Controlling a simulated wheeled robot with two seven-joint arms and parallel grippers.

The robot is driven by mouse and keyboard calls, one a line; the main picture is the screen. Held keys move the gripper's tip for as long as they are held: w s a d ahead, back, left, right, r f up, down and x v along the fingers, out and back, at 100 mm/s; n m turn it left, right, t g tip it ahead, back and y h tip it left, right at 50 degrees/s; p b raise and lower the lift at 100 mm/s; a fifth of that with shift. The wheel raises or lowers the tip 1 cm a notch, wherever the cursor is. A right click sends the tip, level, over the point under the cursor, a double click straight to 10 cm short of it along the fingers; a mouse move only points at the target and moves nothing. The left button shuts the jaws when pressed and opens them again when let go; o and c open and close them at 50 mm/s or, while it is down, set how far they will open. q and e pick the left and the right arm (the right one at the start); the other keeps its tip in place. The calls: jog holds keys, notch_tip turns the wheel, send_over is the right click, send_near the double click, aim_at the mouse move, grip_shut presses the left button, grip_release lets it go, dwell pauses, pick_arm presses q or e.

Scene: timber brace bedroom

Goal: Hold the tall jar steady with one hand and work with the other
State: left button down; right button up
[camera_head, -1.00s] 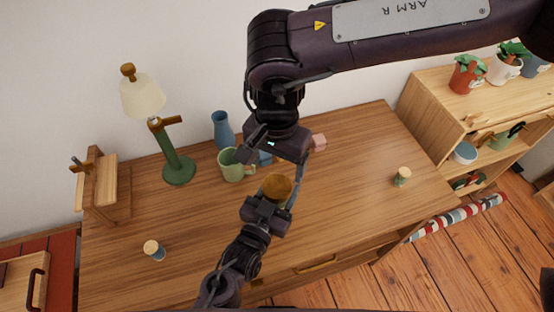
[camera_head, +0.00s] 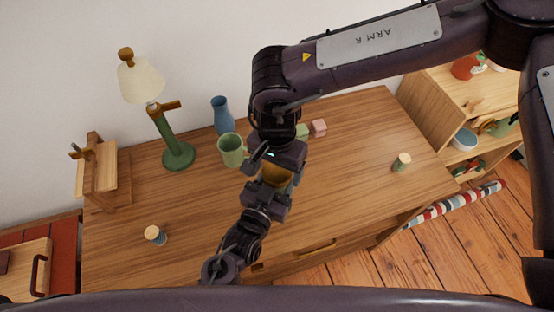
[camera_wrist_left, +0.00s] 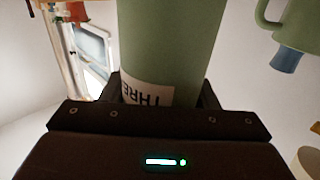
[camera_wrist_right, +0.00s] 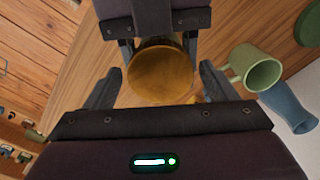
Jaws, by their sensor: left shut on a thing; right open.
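The tall jar is pale green with a printed label, partly readable, in the left wrist view (camera_wrist_left: 165,45). Its round amber-brown lid (camera_wrist_right: 160,75) shows in the right wrist view and, partly covered, in the head view (camera_head: 274,176). My left gripper (camera_head: 268,196) is shut on the jar's body from the front. My right gripper (camera_head: 277,168) is open above the jar. In the right wrist view its two fingers stand on either side of the lid, with gaps visible. The jar's body is mostly hidden in the head view.
A green mug (camera_head: 231,152) and a blue vase (camera_head: 221,116) stand close behind-left of the jar. A green lamp (camera_head: 172,140), a pink block (camera_head: 319,127) and two small cork-topped jars (camera_head: 155,235) (camera_head: 402,162) are also on the desk (camera_head: 350,200). The desk's right half is mostly clear.

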jog(key=shift+c, duration=0.2)
jog(key=c, duration=1)
jog(key=shift+o, duration=0.2)
jog(key=m, duration=0.4)
jog(key=shift+m, duration=0.3)
jog(key=m, duration=0.5)
jog(key=o, duration=1.1)
jog(key=shift+r, duration=0.1)
